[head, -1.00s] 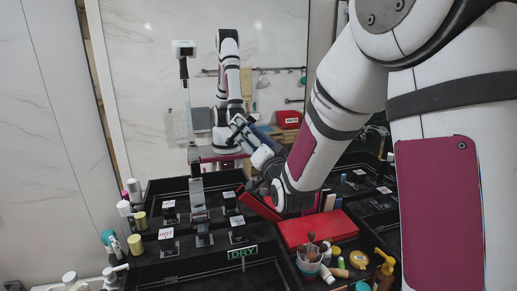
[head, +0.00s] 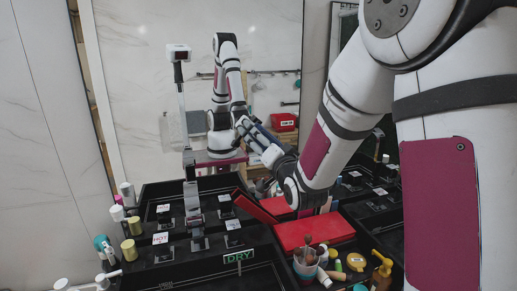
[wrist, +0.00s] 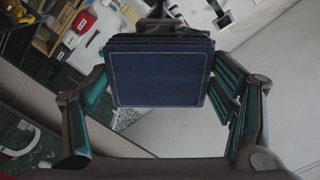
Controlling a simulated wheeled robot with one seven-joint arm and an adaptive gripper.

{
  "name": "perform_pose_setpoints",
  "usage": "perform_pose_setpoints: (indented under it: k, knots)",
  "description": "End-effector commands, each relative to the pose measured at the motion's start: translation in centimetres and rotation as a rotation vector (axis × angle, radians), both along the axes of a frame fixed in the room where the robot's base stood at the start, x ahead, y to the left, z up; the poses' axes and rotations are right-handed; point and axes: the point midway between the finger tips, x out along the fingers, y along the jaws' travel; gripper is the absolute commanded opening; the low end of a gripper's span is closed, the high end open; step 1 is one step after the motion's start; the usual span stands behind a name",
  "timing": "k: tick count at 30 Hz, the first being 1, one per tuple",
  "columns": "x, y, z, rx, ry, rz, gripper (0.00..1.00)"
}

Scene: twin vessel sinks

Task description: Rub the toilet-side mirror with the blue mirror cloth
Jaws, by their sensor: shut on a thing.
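A large mirror (head: 150,90) fills the left back wall in the head view and reflects my own body and arm. My gripper (head: 255,134) is in front of it, close to its own reflection. I cannot tell whether anything touches the glass. In the wrist view the dark blue cloth (wrist: 160,76), a flat folded-looking square with a stitched edge, sits between the two teal-padded fingers of my gripper (wrist: 163,88). The gripper is shut on it. In the head view the cloth is mostly hidden by the gripper and arm.
Below the mirror is a black counter with a DRY sign (head: 239,256), white and gold bottles (head: 131,226), and taps. A red box (head: 313,232) with a raised lid, a brush cup (head: 306,265) and a yellow pump bottle (head: 382,268) stand under my arm.

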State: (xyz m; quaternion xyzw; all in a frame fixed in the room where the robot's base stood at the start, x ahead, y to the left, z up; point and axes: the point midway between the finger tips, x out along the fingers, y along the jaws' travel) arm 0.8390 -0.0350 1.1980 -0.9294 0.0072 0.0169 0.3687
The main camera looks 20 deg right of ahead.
Motion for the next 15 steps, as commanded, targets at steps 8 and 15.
perform_pose_setpoints:
  k: [8,15]
  knots:
    - [0.3,-0.3,0.0,0.000,-0.002,0.001,0.52]
    - [0.5,1.4,0.0,0.000,-0.003,0.006,0.52]
